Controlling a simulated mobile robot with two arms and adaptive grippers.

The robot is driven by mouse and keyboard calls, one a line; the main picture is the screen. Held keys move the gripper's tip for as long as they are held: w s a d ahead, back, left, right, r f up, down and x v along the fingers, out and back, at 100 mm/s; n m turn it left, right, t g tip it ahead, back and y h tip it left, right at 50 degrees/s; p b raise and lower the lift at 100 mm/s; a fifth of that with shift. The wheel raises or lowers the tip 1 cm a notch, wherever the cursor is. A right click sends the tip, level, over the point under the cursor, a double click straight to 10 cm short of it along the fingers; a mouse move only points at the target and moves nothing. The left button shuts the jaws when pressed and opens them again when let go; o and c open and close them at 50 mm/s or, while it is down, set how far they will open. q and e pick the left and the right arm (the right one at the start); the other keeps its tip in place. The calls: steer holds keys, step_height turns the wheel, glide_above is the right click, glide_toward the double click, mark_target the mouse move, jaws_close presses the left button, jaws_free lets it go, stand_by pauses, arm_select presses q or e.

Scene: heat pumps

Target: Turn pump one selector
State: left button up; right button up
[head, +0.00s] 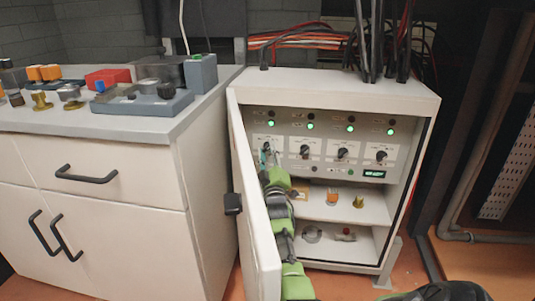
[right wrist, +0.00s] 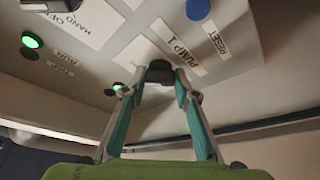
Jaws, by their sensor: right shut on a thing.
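The pump one selector (right wrist: 160,68) is a black knob on the white panel beside a "PUMP 1" label in the right wrist view. My right gripper (right wrist: 158,84) has its two teal-lined fingers on either side of the knob and is shut on it. In the head view my right gripper (head: 267,158) is at the leftmost selector of the control panel (head: 325,168), inside the open cabinet, and mostly hides that knob. The knob's exact angle is hard to tell. My left gripper is not in view.
The cabinet door (head: 254,210) stands open close beside my right arm. More black selectors, such as the second one (head: 305,151), sit to the right under green lamps. Shelves below hold small parts. A white counter (head: 100,130) with several devices stands at left.

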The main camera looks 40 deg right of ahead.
stand_by(0.3)
steer(key=o, duration=1.1)
steer(key=v, duration=1.2)
